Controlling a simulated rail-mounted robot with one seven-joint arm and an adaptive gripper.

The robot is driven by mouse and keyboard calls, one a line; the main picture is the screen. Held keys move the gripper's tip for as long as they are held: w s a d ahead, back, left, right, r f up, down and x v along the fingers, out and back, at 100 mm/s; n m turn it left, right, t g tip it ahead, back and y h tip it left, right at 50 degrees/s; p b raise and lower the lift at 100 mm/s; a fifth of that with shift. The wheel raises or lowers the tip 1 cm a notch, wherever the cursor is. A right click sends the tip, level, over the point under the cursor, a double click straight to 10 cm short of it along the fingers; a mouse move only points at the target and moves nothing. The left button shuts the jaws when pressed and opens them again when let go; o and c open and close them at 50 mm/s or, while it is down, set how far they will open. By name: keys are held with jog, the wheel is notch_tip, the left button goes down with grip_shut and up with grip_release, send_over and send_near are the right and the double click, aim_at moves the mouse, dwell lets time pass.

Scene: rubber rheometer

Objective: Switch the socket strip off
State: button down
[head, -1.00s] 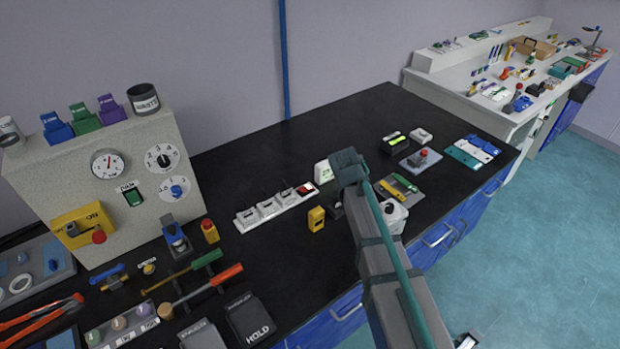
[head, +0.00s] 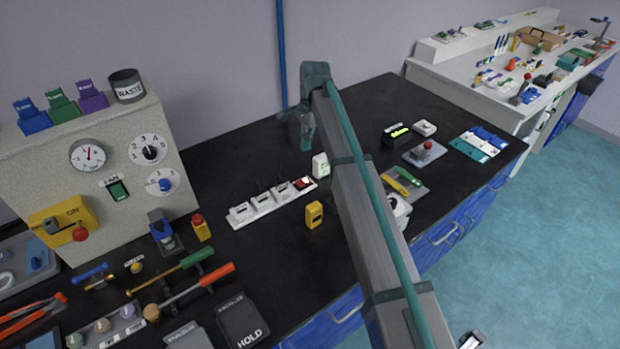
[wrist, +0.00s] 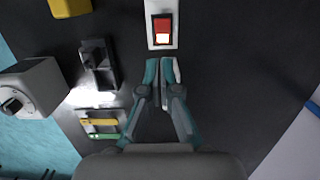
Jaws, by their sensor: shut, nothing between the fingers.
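The white socket strip (head: 262,208) lies on the black bench in the head view, with several plugs in it and a red switch (head: 304,183) at its right end. In the wrist view the strip's end (wrist: 177,40) shows at top centre, and the red rocker switch (wrist: 162,30) has a bright glowing lower part. My gripper (head: 304,146) is above the bench behind the switch end in the head view. In the wrist view its teal fingers (wrist: 163,72) are together and empty, just below the strip's end in the picture. No contact with the switch shows.
A yellow box (head: 314,214) stands in front of the strip, and a white-and-green container (head: 320,166) stands beside its right end. A tray with green and yellow tools (head: 405,183) lies to the right. The bench behind the strip is clear.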

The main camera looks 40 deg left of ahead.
aim_at(301, 184)
jog(key=shift+s+f, duration=0.1)
jog(key=f+p, duration=0.1)
jog(key=f, duration=0.3)
jog(key=s+f+p, duration=0.1)
jog(key=f+p, duration=0.1)
jog(key=f, duration=0.3)
jog(key=f+p, duration=0.1)
jog(key=f, duration=0.3)
jog(key=shift+s+a+f+p, duration=0.25)
jog(key=shift+s+f+p, duration=0.05)
jog(key=shift+s+f, duration=0.1)
